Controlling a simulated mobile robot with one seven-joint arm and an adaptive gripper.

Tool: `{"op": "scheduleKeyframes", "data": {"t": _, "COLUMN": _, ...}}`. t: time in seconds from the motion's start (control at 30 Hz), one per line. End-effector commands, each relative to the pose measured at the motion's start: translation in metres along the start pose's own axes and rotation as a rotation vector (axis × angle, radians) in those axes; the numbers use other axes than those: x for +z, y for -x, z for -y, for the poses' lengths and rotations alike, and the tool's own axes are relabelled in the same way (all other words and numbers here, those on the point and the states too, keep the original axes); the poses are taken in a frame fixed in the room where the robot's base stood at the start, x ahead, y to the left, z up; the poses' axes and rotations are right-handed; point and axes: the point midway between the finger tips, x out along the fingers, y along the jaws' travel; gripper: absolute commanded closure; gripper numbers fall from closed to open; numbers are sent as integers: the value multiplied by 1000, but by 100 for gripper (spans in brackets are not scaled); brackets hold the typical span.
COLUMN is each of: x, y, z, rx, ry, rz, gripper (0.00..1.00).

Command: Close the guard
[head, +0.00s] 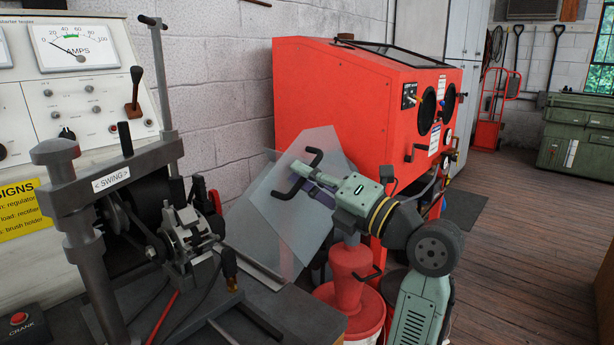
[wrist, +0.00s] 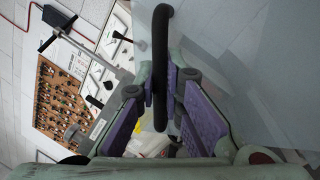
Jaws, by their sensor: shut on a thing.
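The guard (head: 268,215) is a clear, tilted panel beside the test bench in the head view, raised at an angle in front of the red cabinet. In the wrist view the guard (wrist: 240,65) is the pale see-through sheet on the right. Its black handle (head: 284,194) is a bent bar. My gripper (head: 312,177) is shut on this handle near the panel's upper part. In the wrist view the handle (wrist: 160,45) runs down between the purple finger pads of my gripper (wrist: 165,105). The handle's grasped section is partly hidden by the fingers.
The bench machine (head: 110,190) with its "SWING" post stands left of the guard. A red blasting cabinet (head: 330,90) stands close behind. A red and white bucket (head: 335,297) is below my arm. Open wooden floor (head: 520,220) lies to the right.

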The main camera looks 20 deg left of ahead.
Motion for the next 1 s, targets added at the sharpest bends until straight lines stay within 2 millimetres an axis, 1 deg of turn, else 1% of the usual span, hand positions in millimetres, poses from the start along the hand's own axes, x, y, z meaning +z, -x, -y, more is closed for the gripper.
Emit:
{"op": "scheduleKeyframes", "data": {"t": 0.17, "x": -17, "y": 2, "z": -2, "rx": 5, "ry": 60, "rz": -12, "gripper": 100}}
{"op": "scheduleKeyframes", "data": {"t": 0.37, "x": -51, "y": 3, "z": -13, "rx": 17, "ry": 184, "rz": -36, "gripper": 100}}
{"op": "scheduleKeyframes", "data": {"t": 0.57, "x": -95, "y": 4, "z": -25, "rx": 32, "ry": 350, "rz": -69, "gripper": 100}}
{"op": "scheduleKeyframes", "data": {"t": 0.7, "x": -128, "y": 6, "z": -30, "rx": 43, "ry": 475, "rz": -94, "gripper": 100}}
{"op": "scheduleKeyframes", "data": {"t": 0.9, "x": -170, "y": 9, "z": -32, "rx": 56, "ry": 636, "rz": -126, "gripper": 100}}
{"op": "scheduleKeyframes", "data": {"t": 1.0, "x": -187, "y": 11, "z": -31, "rx": 61, "ry": 702, "rz": -139, "gripper": 100}}
